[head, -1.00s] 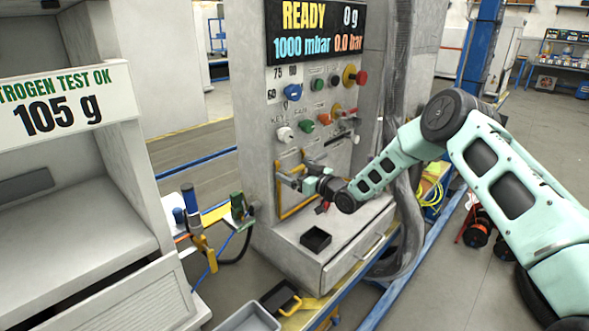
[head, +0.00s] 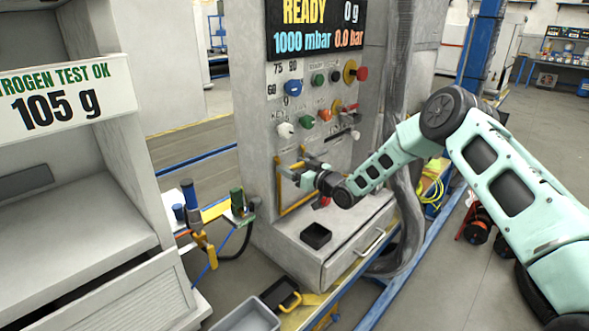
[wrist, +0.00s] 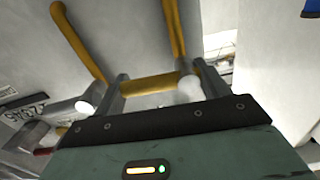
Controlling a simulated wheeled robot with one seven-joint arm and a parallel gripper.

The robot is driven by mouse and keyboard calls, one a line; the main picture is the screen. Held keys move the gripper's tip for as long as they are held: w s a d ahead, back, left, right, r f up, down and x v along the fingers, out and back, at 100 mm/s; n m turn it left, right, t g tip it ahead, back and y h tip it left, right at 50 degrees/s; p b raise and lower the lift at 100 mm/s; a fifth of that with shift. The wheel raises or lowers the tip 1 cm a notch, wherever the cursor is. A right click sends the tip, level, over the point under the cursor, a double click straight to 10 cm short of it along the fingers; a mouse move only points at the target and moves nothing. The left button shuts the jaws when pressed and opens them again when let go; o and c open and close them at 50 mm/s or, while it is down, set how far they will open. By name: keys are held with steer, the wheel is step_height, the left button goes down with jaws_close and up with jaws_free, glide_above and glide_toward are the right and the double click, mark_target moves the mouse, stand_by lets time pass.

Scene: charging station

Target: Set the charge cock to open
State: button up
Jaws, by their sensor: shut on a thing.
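The charge cock shows in the wrist view as a short yellow bar (wrist: 146,86) lying crosswise between my fingers, with pale metal round parts close by. My gripper (wrist: 162,80) is shut on this yellow handle. In the head view my gripper (head: 297,166) is at the yellow pipework (head: 281,192) on the lower front of the grey charging cabinet (head: 258,150). The fingers and wrist hide most of the cock there, so its exact angle is unclear.
Knobs, including a blue one (head: 293,88) and a white one (head: 285,130), sit above my gripper. A small black tray (head: 316,235) stands on the ledge below. Grey hoses (head: 405,200) hang right of the cabinet, near my arm.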

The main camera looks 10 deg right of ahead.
steer(key=m+b, duration=0.2)
steer(key=f+m+b, duration=0.1)
steer(key=shift+f+m+b, duration=0.25)
steer(key=shift+m+b, duration=0.15)
steer(key=shift+s+a+f+m+b, duration=0.3)
steer(key=shift+m+b, duration=0.85)
steer(key=shift+m, duration=1.1)
steer(key=shift+s+a+f+m+b, duration=0.15)
steer(key=shift+a+f+m+b, duration=0.2)
steer(key=shift+m+b, duration=1.35)
steer(key=shift+s+a+f+m+b, duration=0.2)
steer(key=shift+a+m+b, duration=0.3)
steer(key=shift+m, duration=2.35)
steer(key=shift+s, duration=0.1)
steer(key=o, duration=1.4)
steer(key=shift+r, duration=0.1)
steer(key=b+v, duration=0.1)
steer(key=v, duration=1.6)
steer(key=shift+s+d, duration=0.1)
steer(key=shift+s, duration=0.1)
